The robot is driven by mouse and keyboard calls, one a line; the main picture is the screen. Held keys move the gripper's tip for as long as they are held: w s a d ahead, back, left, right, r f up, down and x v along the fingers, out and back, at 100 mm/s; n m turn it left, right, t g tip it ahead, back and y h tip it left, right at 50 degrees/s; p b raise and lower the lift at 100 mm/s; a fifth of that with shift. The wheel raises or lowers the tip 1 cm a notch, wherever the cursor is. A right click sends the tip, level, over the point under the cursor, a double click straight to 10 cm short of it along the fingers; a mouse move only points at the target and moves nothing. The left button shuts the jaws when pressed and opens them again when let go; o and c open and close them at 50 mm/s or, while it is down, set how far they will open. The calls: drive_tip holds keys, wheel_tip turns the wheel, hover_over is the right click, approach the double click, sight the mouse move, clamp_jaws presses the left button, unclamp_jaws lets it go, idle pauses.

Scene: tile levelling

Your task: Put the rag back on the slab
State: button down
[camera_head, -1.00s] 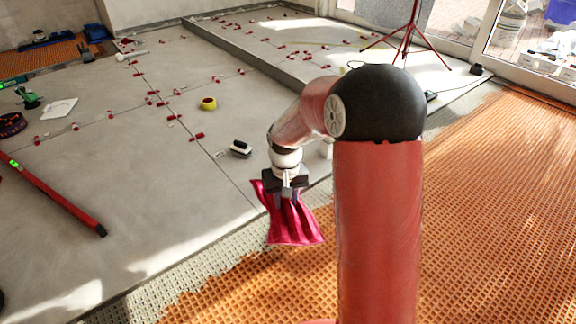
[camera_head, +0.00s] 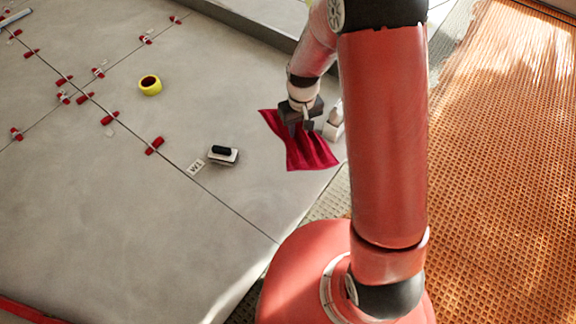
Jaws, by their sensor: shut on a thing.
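The rag (camera_head: 307,153) is dark red cloth and shows right of the middle of the head view. My gripper (camera_head: 304,124) is shut on its upper part. The rag spreads below and to the left of the jaws, over the grey slab (camera_head: 200,235) near its right edge. I cannot tell whether all of the rag touches the slab. The fingertips are partly hidden by the cloth and the dark gripper body.
A float-like block with a black handle (camera_head: 223,155) lies left of the rag, next to a small marked card (camera_head: 196,166). A yellow tape roll (camera_head: 150,85) and several red clips (camera_head: 109,118) lie farther left. A small white bottle-like thing (camera_head: 334,122) stands right of my gripper. Orange matting (camera_head: 500,180) covers the right.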

sight(287, 137)
drive_tip(key=shift+n, duration=0.9)
drive_tip(key=a+f, duration=0.1)
drive_tip(key=s+a+f+p, duration=0.1)
drive_tip(key=a, duration=0.1)
drive_tip(key=shift+a+f, duration=0.1)
drive_tip(key=shift+a, duration=0.1)
wheel_tip(287, 137, down, 15)
drive_tip(key=b, duration=0.3)
drive_tip(key=shift+a+f+b, duration=0.1)
drive_tip(key=shift+f+b, duration=0.4)
drive_tip(key=shift+f, duration=1.9)
drive_tip(key=shift+f, duration=0.25)
drive_tip(key=c, duration=1.1)
unclamp_jaws()
drive_tip(key=shift+r, duration=0.1)
